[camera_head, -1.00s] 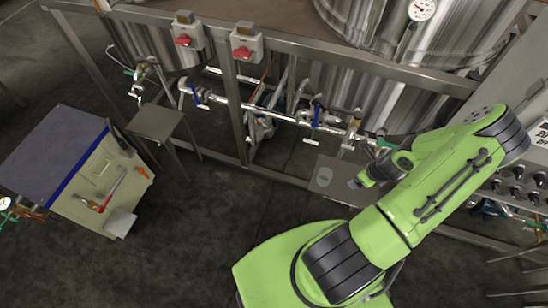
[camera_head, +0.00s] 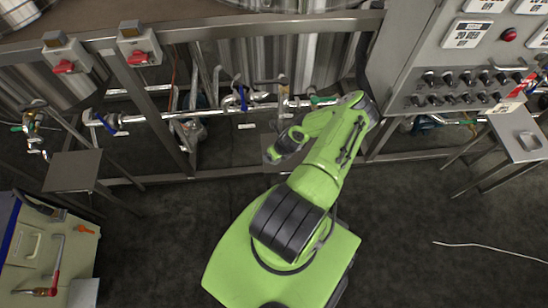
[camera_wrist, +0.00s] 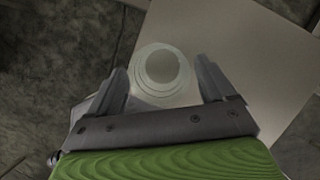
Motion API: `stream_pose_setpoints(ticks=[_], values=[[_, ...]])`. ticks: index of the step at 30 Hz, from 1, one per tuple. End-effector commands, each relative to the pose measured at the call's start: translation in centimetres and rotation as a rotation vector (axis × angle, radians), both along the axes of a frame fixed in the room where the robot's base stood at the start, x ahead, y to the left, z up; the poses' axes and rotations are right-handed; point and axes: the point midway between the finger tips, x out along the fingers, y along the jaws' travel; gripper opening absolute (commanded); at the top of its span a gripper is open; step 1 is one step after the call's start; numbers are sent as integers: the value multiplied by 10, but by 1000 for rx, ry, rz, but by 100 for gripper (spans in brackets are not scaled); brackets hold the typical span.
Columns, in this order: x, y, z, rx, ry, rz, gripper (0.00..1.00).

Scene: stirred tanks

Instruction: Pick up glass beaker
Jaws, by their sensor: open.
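The glass beaker (camera_wrist: 163,70) stands on a flat pale surface (camera_wrist: 245,60) in the wrist view, seen from above as a round, see-through shape with rings. My gripper (camera_wrist: 161,72) is open, with one finger on each side of the beaker. The right finger looks near the glass; I cannot tell if either finger touches it. In the head view my gripper (camera_head: 273,156) is low in front of the pipe frame, and I cannot make out the beaker there.
The metal frame with pipes and valves (camera_head: 205,112) runs behind my gripper. A control panel (camera_head: 455,70) stands at the right, with a small stand (camera_head: 522,133) beside it. A tool cart (camera_head: 40,245) is at the left. The floor at the right is mostly clear.

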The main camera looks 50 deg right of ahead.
Motion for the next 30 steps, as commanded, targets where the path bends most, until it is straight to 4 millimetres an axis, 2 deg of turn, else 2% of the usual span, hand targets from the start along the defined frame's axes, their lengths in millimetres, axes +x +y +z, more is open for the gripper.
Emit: stream_pose_setpoints(ticks=[1,4,12,23,30], values=[[5,-1,-16,1,0,-2,83],[10,-3,-28,1,0,1,83],[12,-4,-29,0,0,2,82],[12,-4,-29,-1,0,2,28],[12,-4,-27,-1,0,2,27]])
